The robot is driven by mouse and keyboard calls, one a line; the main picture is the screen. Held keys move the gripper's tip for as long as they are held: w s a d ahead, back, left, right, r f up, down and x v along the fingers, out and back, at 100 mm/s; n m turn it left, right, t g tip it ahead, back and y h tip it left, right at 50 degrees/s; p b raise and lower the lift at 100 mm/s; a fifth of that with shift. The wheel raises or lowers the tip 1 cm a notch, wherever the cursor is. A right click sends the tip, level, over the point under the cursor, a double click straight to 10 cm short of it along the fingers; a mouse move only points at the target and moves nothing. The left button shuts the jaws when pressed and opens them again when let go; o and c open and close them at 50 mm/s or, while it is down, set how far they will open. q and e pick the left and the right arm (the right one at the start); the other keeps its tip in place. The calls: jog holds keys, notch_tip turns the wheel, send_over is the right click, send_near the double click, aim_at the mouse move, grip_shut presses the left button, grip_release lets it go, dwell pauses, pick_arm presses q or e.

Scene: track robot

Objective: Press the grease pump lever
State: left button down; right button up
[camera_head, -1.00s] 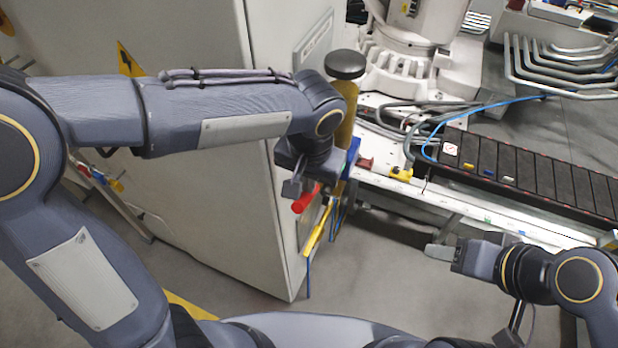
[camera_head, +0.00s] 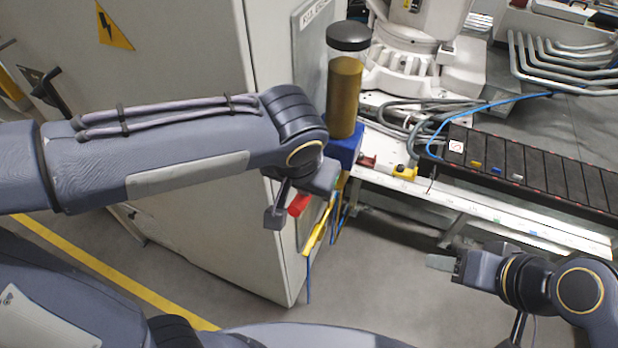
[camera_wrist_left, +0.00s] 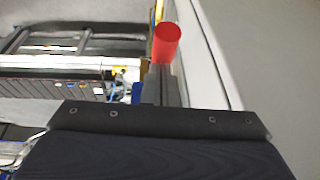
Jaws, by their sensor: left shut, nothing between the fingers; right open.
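The grease pump (camera_head: 345,98) has an amber-filled clear reservoir with a black cap and a blue base (camera_head: 346,150), beside the grey cabinet. Its red lever (camera_head: 299,204) sticks out below my left wrist in the head view, partly covered by it. The lever's red grip also shows in the left wrist view (camera_wrist_left: 166,42), just beyond the fingertips. My left gripper (camera_wrist_left: 163,76) is shut and empty, close to the lever; I cannot tell if they touch. My right gripper (camera_head: 440,262) is open and empty, over the floor at the lower right, away from the pump.
The grey cabinet (camera_head: 200,150) stands right beside the left arm. A yellow part (camera_head: 319,232) and thin blue hoses hang below the pump. A white rail and black conveyor (camera_head: 530,175) run to the right. Floor between the cabinet and right gripper is clear.

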pick_arm(q)
notch_tip(320, 180, down, 9)
jog(key=s+t+h+b, duration=0.1)
jog(key=t+b, duration=0.4)
jog(key=b, duration=1.3)
jog(key=shift+s+a+h+b, duration=0.3)
jog(key=shift+s+a, duration=0.1)
jog(key=shift+s, duration=0.25)
jog(key=shift+f, duration=0.1)
